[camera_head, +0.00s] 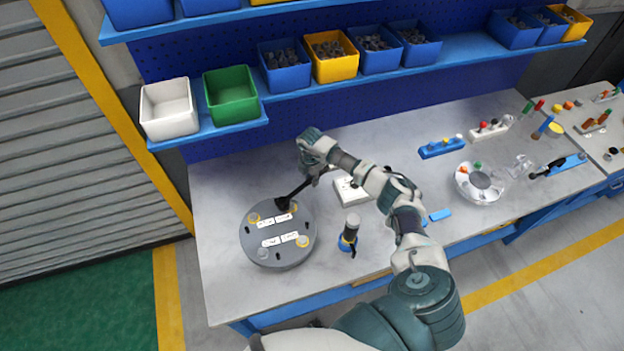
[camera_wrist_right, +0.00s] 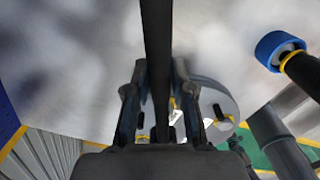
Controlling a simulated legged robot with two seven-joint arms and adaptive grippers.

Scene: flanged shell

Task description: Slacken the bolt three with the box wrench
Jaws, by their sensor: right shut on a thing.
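The flanged shell (camera_head: 278,248) is a round grey piece on the workbench, with white labels and yellow-ringed bolt positions. One yellow-ringed bolt (camera_head: 254,218) shows at its upper left and another (camera_head: 303,241) at its right. My right gripper (camera_head: 321,171) is shut on the dark box wrench (camera_head: 299,190), up and right of the shell. The wrench slants down to its head at the shell's upper edge, beside a yellow ring; I cannot tell whether it is seated. In the right wrist view the wrench (camera_wrist_right: 157,50) runs between my fingers. The label numbers are unreadable. My left gripper is out of view.
A white box (camera_head: 350,190) lies behind my right arm. Several bins stand on shelves, including a green bin (camera_head: 231,96). The bench's left front (camera_head: 220,285) is clear.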

